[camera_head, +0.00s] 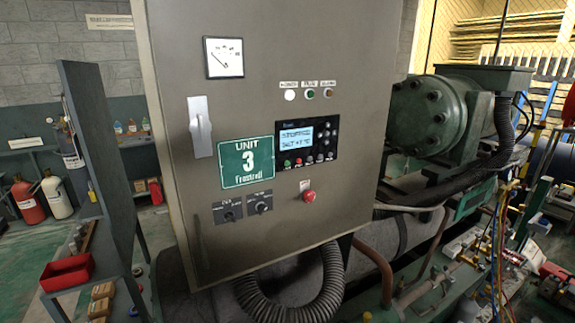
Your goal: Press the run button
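A grey control cabinet (240,115) fills the middle of the view, its door shut. A black controller panel (329,130) on it has a lit display (296,137). Below the display is a row of small buttons, with a green button (287,163) at the left and a red button (298,162) beside it. Their labels are too small to read. Above the panel are a white lamp (290,95), a green lamp (310,93) and a brownish lamp (328,92). Neither of my grippers is in view.
A red mushroom button (308,196), two black rotary switches (260,206), a lever handle (200,127) and a gauge (223,57) are also on the door. A green compressor (430,112) stands right; a shelf with a red bin (67,272) stands left.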

